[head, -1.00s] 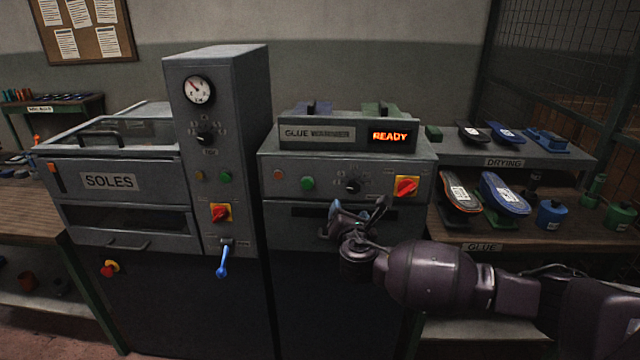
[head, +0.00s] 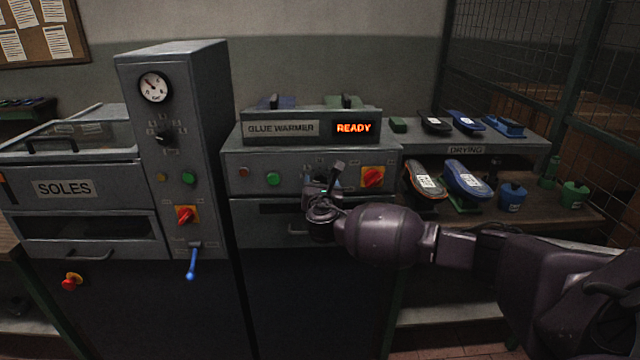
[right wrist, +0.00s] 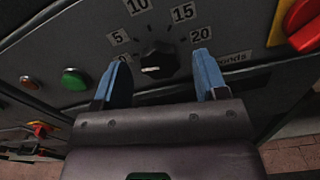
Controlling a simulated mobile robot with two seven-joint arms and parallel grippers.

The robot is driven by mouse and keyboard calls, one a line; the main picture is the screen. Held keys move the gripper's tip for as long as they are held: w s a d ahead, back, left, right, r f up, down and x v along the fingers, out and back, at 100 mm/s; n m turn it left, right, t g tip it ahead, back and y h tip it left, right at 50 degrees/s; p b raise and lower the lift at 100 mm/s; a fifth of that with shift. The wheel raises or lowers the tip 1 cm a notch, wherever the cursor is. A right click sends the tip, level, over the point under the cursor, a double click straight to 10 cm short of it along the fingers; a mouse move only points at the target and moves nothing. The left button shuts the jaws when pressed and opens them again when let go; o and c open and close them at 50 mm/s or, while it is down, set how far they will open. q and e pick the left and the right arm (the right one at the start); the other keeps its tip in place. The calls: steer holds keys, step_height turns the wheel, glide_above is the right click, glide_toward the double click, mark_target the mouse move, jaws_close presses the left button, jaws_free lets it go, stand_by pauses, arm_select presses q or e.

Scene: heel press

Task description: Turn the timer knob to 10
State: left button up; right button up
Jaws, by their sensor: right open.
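In the right wrist view a dark knob (right wrist: 157,58) sits on the grey panel, ringed by labels 0, 5, 10, 15 and 20, with "seconds" partly hidden. A pale mark shows on its lower left, on the 0 side; the 10 label (right wrist: 138,6) is at the top. My right gripper (right wrist: 164,72) is open, its blue fingers to either side of the knob in the picture; no contact shows. In the head view my right gripper (head: 322,182) is in front of the glue warmer (head: 236,158) and hides this knob. My left gripper is not in view.
A red switch on yellow (head: 372,177) is right of the knob, a green button (head: 273,179) left. The soles press column (head: 180,80) has another knob (head: 165,138) and a blue lever (head: 191,264). A drying rack (head: 525,145) with shoe soles stands at right.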

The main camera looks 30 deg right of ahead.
steer(key=shift+x, duration=0.85)
steer(key=c, duration=0.9)
